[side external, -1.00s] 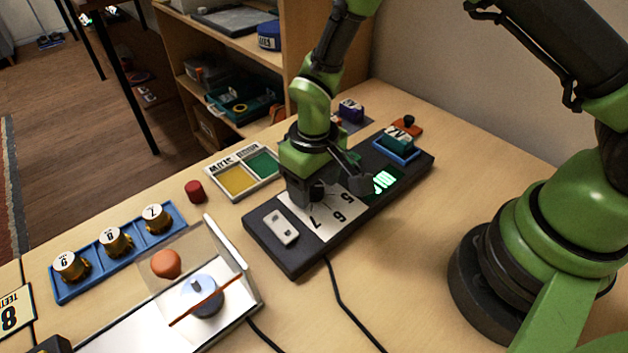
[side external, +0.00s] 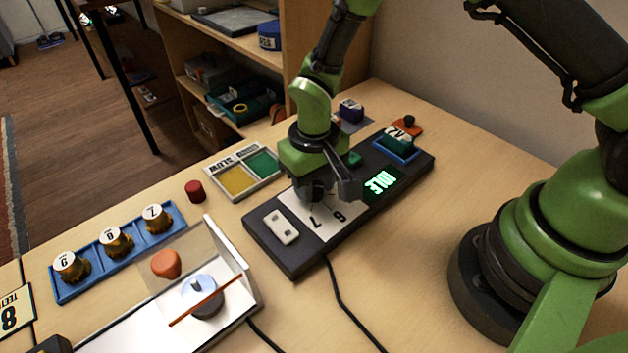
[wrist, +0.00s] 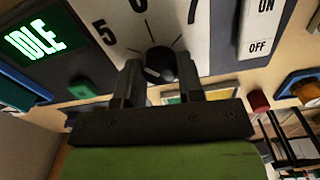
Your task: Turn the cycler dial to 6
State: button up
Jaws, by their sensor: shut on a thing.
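The cycler (side external: 290,262) is a long dark box with a white dial plate (side external: 325,228) and a lit green display (side external: 380,183) reading IDLE. The numbers 6 and 7 show on the plate in the side view; a 5 shows in the wrist view. The dial knob (wrist: 160,66) is small, round and dark, with a pale mark on its near side. My gripper (wrist: 157,78) is shut on the knob, one finger on each side. In the side view my gripper (side external: 333,190) hides the knob, and I cannot tell which number it points at.
A white on/off switch (side external: 281,227) sits on the cycler's near end. A yellow and green tray (side external: 237,181), a red cylinder (side external: 195,191), a blue rack (side external: 103,262) of knobs and a clear-walled box (side external: 246,268) stand to the left. A cable runs over clear table in front.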

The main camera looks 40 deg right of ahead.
aim_at(314, 186)
jog(key=m, duration=0.4)
jog(key=shift+m, duration=1.8)
jog(key=o, duration=0.9)
jog(key=shift+r, duration=0.1)
notch_tip(314, 186, up, 10)
jog(key=shift+f, duration=0.1)
